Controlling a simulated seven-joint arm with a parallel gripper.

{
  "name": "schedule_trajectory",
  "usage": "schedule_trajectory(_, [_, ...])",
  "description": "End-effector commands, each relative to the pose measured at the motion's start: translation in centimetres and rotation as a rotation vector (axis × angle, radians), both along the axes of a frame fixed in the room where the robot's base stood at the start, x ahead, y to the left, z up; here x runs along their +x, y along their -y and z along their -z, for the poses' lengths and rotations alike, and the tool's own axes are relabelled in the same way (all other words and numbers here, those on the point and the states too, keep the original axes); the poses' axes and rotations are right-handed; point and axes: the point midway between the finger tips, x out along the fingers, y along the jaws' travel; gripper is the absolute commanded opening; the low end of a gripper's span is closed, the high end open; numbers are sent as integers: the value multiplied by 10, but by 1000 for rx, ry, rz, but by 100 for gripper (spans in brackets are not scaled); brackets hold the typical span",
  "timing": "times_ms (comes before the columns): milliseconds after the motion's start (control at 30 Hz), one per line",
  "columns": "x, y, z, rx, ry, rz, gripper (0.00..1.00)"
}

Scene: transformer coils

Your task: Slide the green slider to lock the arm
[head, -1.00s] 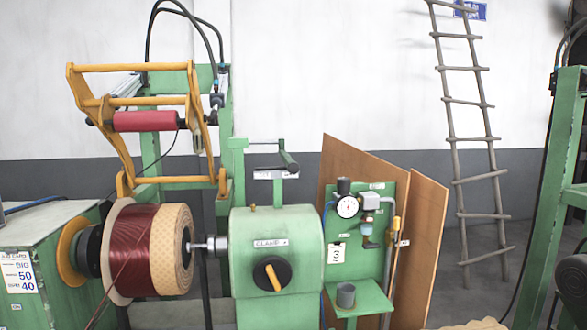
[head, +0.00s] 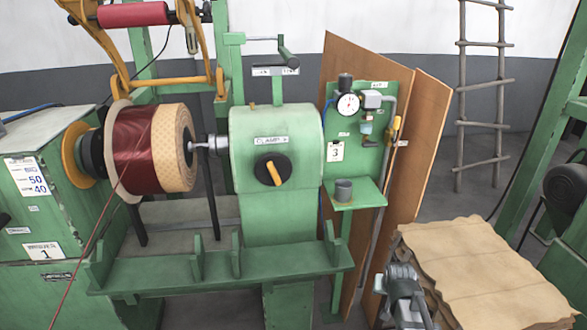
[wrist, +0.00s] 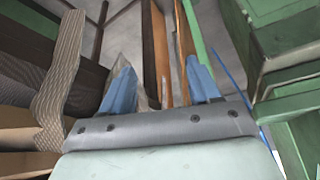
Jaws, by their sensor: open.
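I cannot tell for certain which part is the green slider. A small green post (head: 277,92) stands on top of the green clamp housing (head: 250,150), below a plate with unreadable text. Above it a green bracket (head: 235,38) carries a grey rod and a dark handle (head: 288,60). A yellow swing arm (head: 112,55) holds a red roller (head: 133,14) at the upper left. My gripper (wrist: 160,68) shows in the wrist view with two blue fingers apart and nothing between them. The grey mechanism (head: 405,298) at the lower right of the head view appears to be my arm's end, away from the housing.
A dark red wire coil (head: 136,150) sits on the spindle left of the housing. A green rail with upright brackets (head: 215,268) crosses the front. A gauge panel (head: 375,150), brown boards (head: 415,140) and a stack of tan sheets (head: 470,265) are on the right.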

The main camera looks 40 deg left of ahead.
Motion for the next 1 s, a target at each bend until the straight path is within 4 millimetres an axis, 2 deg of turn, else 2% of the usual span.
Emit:
schedule_trajectory(33, [12, -19, -20, 20, 41, -18, 62])
schedule_trajectory(200, [37, -73, -89, 90, 176, -72, 62])
schedule_trajectory(367, [52, -123, -160, 159, 300, -123, 62])
schedule_trajectory(500, [58, -165, -227, 224, 407, -165, 62])
schedule_trajectory(767, [49, -234, -362, 356, 600, -241, 62])
schedule_trajectory(1000, [21, -284, -492, 485, 771, -303, 62])
